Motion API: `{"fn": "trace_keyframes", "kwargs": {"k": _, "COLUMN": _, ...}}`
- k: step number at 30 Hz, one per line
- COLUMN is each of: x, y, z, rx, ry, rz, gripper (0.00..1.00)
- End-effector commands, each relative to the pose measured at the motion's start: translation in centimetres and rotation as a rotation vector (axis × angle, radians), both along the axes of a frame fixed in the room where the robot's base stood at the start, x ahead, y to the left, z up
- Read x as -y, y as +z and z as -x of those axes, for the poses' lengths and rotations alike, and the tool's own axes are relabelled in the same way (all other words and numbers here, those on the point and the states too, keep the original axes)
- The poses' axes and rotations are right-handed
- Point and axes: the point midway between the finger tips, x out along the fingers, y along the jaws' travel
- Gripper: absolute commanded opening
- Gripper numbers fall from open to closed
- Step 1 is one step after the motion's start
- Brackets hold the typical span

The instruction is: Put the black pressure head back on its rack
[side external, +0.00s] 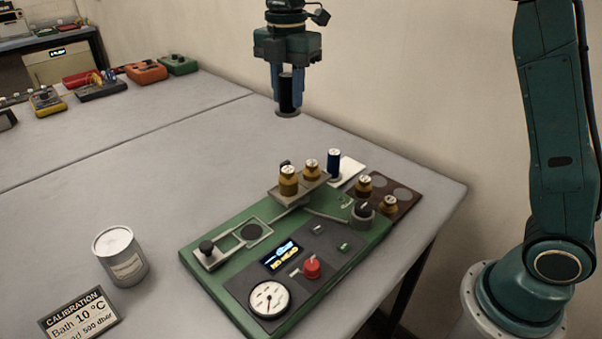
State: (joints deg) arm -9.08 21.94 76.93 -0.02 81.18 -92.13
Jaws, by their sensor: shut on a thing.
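My gripper (287,88) is shut on the black pressure head (288,111), a dark cylinder with a wider disc at its lower end. It holds the head upright, high above the back of the table and clear of everything below. The fingers hide part of its sides. A brown board (408,207) at the right of the bench has round grey spots and brass-coloured pieces on it. I cannot tell which of these is the head's rack.
A green panel (204,268) carries a lit display, a gauge, a red knob, a clamp-like frame and several brass pieces (289,181). A white canister (121,256) and a calibration sign (79,314) stand at the left. The table (170,165) is clear behind them.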

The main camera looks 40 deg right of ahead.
Motion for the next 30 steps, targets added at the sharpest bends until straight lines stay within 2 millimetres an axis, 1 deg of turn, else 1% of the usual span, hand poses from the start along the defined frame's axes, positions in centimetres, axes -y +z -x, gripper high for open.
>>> {"fn": "trace_keyframes", "kwargs": {"k": 1, "x": 1.8, "y": 0.0, "z": -0.2, "rx": 0.001, "ry": -0.008, "rz": 0.0, "gripper": 0.0}}
{"fn": "trace_keyframes", "kwargs": {"k": 6, "x": 7.0, "y": -0.3, "z": -0.2, "rx": 0.001, "ry": -0.007, "rz": 0.0, "gripper": 0.0}}
{"fn": "trace_keyframes", "kwargs": {"k": 12, "x": 12.9, "y": -0.6, "z": 0.4, "rx": 0.002, "ry": -0.006, "rz": 0.0, "gripper": 0.0}}
{"fn": "trace_keyframes", "kwargs": {"k": 15, "x": 15.3, "y": -0.7, "z": 0.9, "rx": 0.002, "ry": -0.005, "rz": 0.0, "gripper": 0.0}}
{"fn": "trace_keyframes", "kwargs": {"k": 18, "x": 17.2, "y": -0.8, "z": 1.3, "rx": 0.002, "ry": -0.003, "rz": 0.0, "gripper": 0.0}}
{"fn": "trace_keyframes", "kwargs": {"k": 21, "x": 18.4, "y": -0.9, "z": 1.7, "rx": 0.002, "ry": -0.001, "rz": 0.0, "gripper": 0.0}}
{"fn": "trace_keyframes", "kwargs": {"k": 25, "x": 19.1, "y": -0.9, "z": 1.9, "rx": 0.002, "ry": 0.001, "rz": 0.0, "gripper": 0.0}}
{"fn": "trace_keyframes", "kwargs": {"k": 30, "x": 19.2, "y": -1.0, "z": 1.9, "rx": 0.002, "ry": 0.002, "rz": 0.0, "gripper": 0.0}}
